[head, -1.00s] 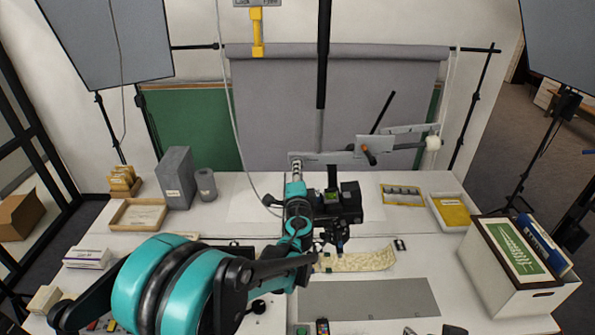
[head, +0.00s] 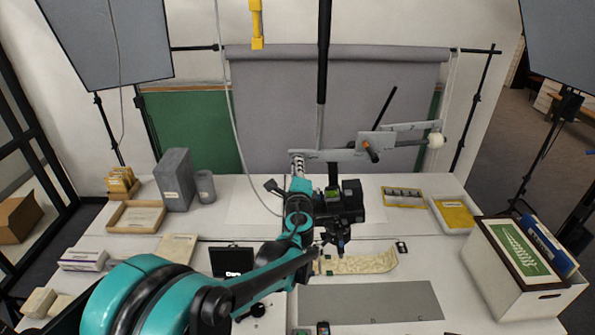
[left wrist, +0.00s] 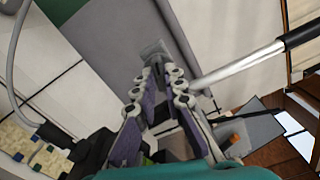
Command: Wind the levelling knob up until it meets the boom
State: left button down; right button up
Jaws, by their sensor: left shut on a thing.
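The boom (head: 338,155) is a grey bar running across the back of the table, fixed to a dark vertical column. A black camera (head: 348,203) hangs below it. My left gripper (head: 297,165) is at the boom's left end, its arm reaching up from the lower left. In the left wrist view my left gripper (left wrist: 157,75) has its fingertips closed together on a small grey part (left wrist: 151,50), which I take as the levelling knob. The fingers hide most of it. I cannot tell whether a gap is left between knob and boom. My right gripper is not in view.
A patterned strip (head: 365,263) and a grey mat (head: 370,300) lie in front of the camera. A grey box (head: 175,180) stands at the left, and a white box of folders (head: 520,265) at the right. A white cord hangs close to the arm's left.

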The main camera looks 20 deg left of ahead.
pick_arm(q)
jog(key=shift+m, duration=0.3)
jog(key=c, duration=1.6)
grip_release()
jog(key=v, duration=1.2)
